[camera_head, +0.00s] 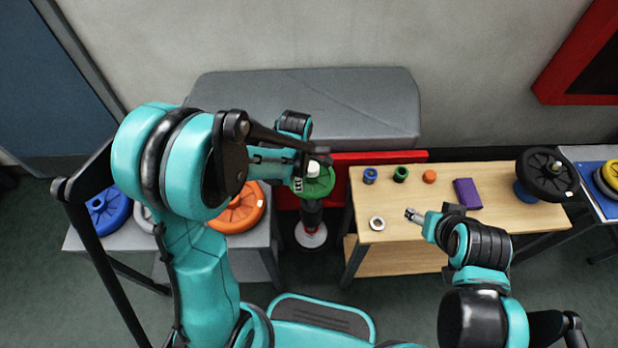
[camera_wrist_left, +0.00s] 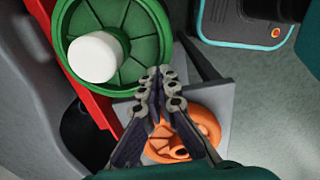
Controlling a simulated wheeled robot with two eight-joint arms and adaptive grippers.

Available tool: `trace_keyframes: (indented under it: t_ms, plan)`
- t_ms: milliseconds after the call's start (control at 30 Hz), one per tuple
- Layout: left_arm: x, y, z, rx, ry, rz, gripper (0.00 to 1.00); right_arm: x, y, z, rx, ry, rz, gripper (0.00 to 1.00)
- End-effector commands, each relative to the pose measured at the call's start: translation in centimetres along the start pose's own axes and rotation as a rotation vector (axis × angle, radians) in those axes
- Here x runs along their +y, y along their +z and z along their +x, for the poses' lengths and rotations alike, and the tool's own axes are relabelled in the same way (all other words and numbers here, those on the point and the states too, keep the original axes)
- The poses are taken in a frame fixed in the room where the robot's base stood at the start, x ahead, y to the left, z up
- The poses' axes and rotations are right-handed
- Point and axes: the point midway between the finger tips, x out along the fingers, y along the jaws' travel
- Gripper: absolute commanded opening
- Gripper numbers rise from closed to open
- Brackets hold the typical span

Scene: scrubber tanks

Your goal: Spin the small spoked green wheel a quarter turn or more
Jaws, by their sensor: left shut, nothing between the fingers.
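The small spoked green wheel (camera_head: 321,188) lies face up on a dark post with a round pale foot, between the two tables. In the left wrist view the wheel (camera_wrist_left: 142,42) fills the upper left, and a white knob (camera_wrist_left: 95,56) stands up from its face. My left gripper (camera_head: 298,184) is over the wheel's left edge. In the wrist view its fingertips (camera_wrist_left: 161,74) are together and empty, at the wheel's rim beside the knob; contact cannot be told. My right gripper (camera_head: 411,215) is over the wooden table, away from the wheel; its fingers are too small to judge.
An orange wheel (camera_head: 240,212) and a blue wheel (camera_head: 108,214) lie on the grey table at left. The wooden table (camera_head: 400,228) holds small rings, a purple block (camera_head: 467,194) and a black wheel (camera_head: 546,172). A grey tank (camera_head: 345,105) stands behind.

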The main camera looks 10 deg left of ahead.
Motion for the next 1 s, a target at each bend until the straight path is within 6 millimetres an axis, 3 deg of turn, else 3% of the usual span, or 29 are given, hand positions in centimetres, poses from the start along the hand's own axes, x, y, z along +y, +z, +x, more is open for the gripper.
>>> trace_keyframes:
  t_ms: [500, 1000]
  plan:
    - [0.0, 0.0, 0.9, 0.0, 0.0, 0.0, 0.0, 0.0, 0.5, 0.6, 0.0, 0.0, 0.0, 0.62]
    - [-0.8, 1.4, 0.8, 0.0, 0.0, 0.0, 0.0, 0.0, 0.5, 0.7, 0.0, 0.0, 0.0, 0.62]
